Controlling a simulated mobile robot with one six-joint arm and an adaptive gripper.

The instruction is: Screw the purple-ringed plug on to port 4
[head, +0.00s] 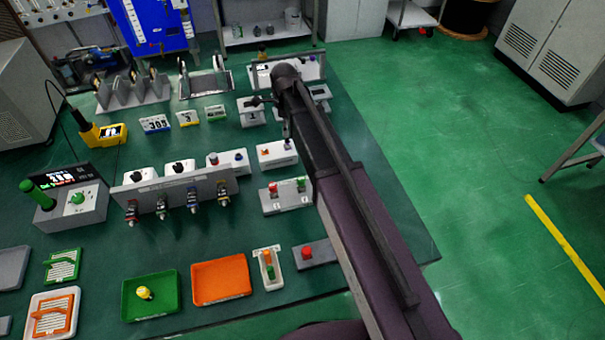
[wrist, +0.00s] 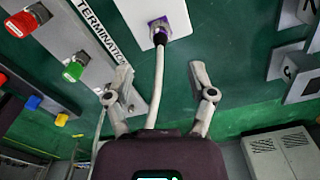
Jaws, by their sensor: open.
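In the wrist view, the purple-ringed plug (wrist: 159,32) sits at the edge of a white block (wrist: 142,12) at the top. Its pale cable (wrist: 156,85) runs down between my fingers and passes out of sight at the gripper body. My gripper (wrist: 163,83) is open, one finger on each side of the cable, with the fingertips short of the plug. In the head view my arm reaches in from the lower right and its end hides part of the bench. A grey panel (head: 150,196) there carries several coloured-ring connectors along its front; no port number is readable.
A termination panel (wrist: 92,42) with red and green knobs stands left of my gripper in the wrist view. Grey plates (wrist: 291,78) stand at the right. In the head view, green (head: 137,309) and orange (head: 211,297) trays lie at the front.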

